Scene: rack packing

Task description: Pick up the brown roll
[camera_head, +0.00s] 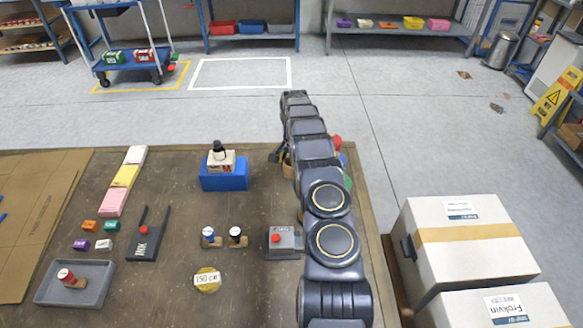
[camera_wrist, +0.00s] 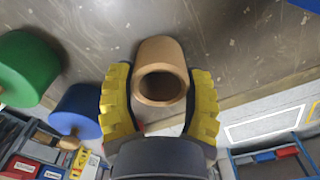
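The brown roll (camera_wrist: 158,50) is a hollow tan cylinder in the wrist view, its open end facing the camera. My gripper (camera_wrist: 160,85) has yellow ridged pads on either side of the roll. The fingers are apart, with the roll between them; firm contact on both sides is not clear. In the head view my arm hides most of the roll, and a small tan part (camera_head: 287,163) shows at the arm's left edge. My gripper is mostly hidden there too.
A green roll (camera_wrist: 26,70) and a blue roll (camera_wrist: 78,110) stand close to the left finger in the wrist view. A blue box (camera_head: 224,178) and a grey box with a red button (camera_head: 283,241) are left of my arm. White cartons (camera_head: 455,270) stand at the right.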

